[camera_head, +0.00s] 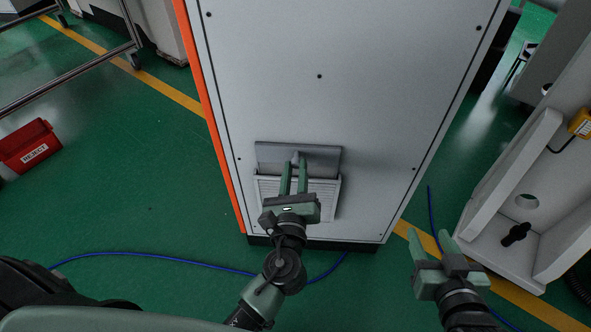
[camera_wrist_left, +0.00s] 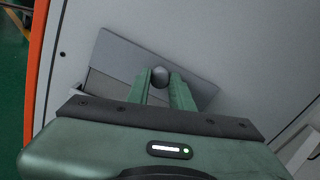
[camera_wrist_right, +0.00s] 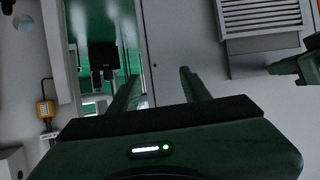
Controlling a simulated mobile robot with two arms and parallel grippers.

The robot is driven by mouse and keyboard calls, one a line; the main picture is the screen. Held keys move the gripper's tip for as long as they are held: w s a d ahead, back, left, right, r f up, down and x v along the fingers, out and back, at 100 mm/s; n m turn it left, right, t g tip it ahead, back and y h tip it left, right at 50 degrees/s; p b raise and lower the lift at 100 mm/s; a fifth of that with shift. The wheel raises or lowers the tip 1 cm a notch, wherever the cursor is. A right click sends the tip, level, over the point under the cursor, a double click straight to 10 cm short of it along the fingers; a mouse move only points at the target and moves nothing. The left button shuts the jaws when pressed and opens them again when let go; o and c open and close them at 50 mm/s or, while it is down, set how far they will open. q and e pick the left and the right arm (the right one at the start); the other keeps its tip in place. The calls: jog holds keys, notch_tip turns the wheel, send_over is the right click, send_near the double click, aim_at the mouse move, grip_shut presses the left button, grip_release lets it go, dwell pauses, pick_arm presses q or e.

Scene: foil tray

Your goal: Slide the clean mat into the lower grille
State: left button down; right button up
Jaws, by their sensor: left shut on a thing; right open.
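The grey mat (camera_head: 325,158) is a flat panel at the top edge of the lower grille (camera_head: 327,196), low on the cabinet front. Its lower edge meets the grille frame's top; I cannot tell how far it is inside. My left gripper (camera_head: 294,166) is shut on the mat's round knob, seen between the fingertips in the left wrist view (camera_wrist_left: 160,76), where the mat (camera_wrist_left: 115,55) looks tilted. The left gripper hides part of the louvers. My right gripper (camera_head: 430,238) is open and empty, right of the cabinet. The right wrist view shows the grille (camera_wrist_right: 262,15).
The cabinet (camera_head: 330,110) has an orange left edge. A red reject bin (camera_head: 28,145) stands at the left. A pale bench-like unit (camera_head: 520,200) stands at the right. A blue cable (camera_head: 160,256) lies on the green floor.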

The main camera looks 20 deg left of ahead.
jog(key=shift+w+a+r+t+y+b, duration=1.15)
jog(key=shift+r+t, duration=2.25)
jog(key=shift+r, duration=2.45)
pick_arm(q)
jog(key=shift+f+b, duration=1.45)
jog(key=shift+f, duration=1.7)
pick_arm(e)
jog(key=s+r+t+y, duration=0.2)
jog(key=s+r+t, duration=0.3)
jog(key=r, duration=0.5)
jog(key=shift+s+n+t, duration=0.3)
jog(key=shift+t, duration=0.7)
jog(key=shift+w+d+y, duration=0.1)
jog(key=shift+y, duration=0.15)
